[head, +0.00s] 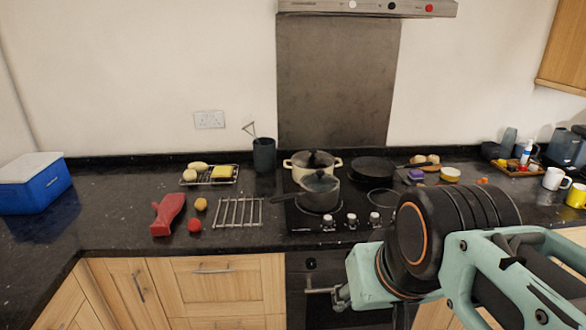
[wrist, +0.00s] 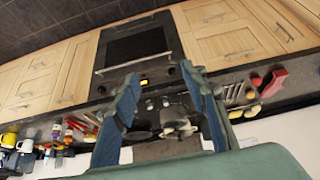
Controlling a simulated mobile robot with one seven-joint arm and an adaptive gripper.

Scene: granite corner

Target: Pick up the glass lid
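One glass lid (head: 319,181) covers a dark grey saucepan (head: 319,199) at the front. Which lid is meant, I cannot tell. In the wrist view, tilted and roughly upside down, the pots appear small and blurred beyond my gripper (wrist: 160,76). Its two blue fingers are spread wide with nothing between them. It is well apart from the lids. The gripper's fingers are not clearly visible in the head view.
A black frying pan (head: 372,168) sits at the back right of the hob. A wire rack (head: 239,212), red oven glove (head: 168,214) and utensil pot (head: 264,154) are to the left. Bottles and mugs crowd the right counter. The oven front (wrist: 138,45) faces my gripper.

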